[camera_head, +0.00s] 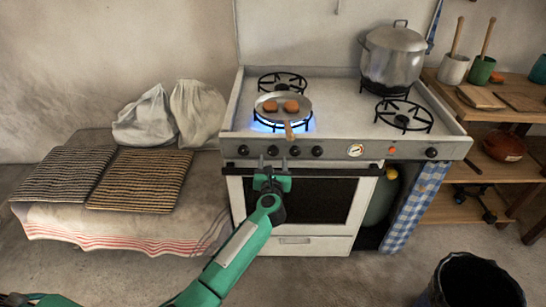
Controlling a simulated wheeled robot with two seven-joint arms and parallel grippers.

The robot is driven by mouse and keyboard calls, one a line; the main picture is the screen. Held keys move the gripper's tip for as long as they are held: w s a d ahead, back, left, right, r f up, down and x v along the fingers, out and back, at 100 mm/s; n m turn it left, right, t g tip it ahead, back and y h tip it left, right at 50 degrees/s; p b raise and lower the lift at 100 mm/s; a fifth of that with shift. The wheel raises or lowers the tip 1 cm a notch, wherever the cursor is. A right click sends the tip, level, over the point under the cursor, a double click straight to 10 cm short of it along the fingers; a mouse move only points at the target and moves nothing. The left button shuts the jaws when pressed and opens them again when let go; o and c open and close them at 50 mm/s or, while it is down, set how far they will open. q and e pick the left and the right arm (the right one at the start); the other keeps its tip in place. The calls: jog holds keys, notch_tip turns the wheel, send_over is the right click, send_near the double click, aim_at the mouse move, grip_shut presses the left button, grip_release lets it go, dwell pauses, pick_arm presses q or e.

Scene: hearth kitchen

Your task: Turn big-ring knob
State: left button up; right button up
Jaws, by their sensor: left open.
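A white gas stove (340,155) stands against the wall, with a row of dark knobs on its front panel. Four-ring top: a frying pan (270,105) with two brown patties sits on the front left ring over a blue flame. My left gripper (271,172) is open, just below the second knob from the left (272,151), in front of the oven door. I cannot tell whether it touches that knob. No readable marking shows which knob belongs to the big ring. My right gripper is not in view.
A large lidded pot (392,60) stands on the back right ring. A bench (110,220) with striped cushions and cloth sacks is at left. A wooden shelf (470,140) is at right, and a dark bin (470,280) stands at front right.

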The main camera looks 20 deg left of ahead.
aim_at(273, 153)
pick_arm(q)
jog(key=shift+x, duration=1.7)
jog(key=shift+c, duration=0.3)
jog(key=c, duration=0.9)
